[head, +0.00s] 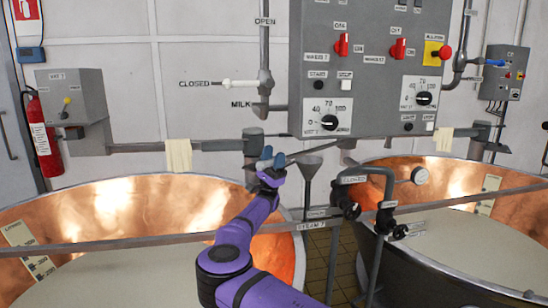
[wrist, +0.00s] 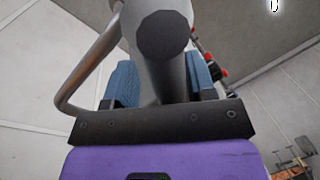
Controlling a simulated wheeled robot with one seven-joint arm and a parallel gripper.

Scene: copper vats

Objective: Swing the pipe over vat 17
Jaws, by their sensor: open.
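The grey swing pipe (head: 312,150) runs at the back between the two vats, below the control panel. My gripper (head: 266,157) is raised at its left end, above the right rim of the left copper vat (head: 130,205). In the wrist view a thick grey pipe (wrist: 168,75) with a dark round end passes between the blue finger pads of my open gripper (wrist: 162,85). A thinner bent tube (wrist: 88,70) joins it on the left. Contact with the pads cannot be told. The right copper vat (head: 450,180) holds pale liquid, like the left one. Vat numbers are too small to read surely.
A rail (head: 160,240) crosses in front of both vats. A valve with black handles (head: 349,205) and a funnel (head: 311,165) stand between them. The control panel (head: 370,70) hangs above. A fire extinguisher (head: 42,135) is at the left wall.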

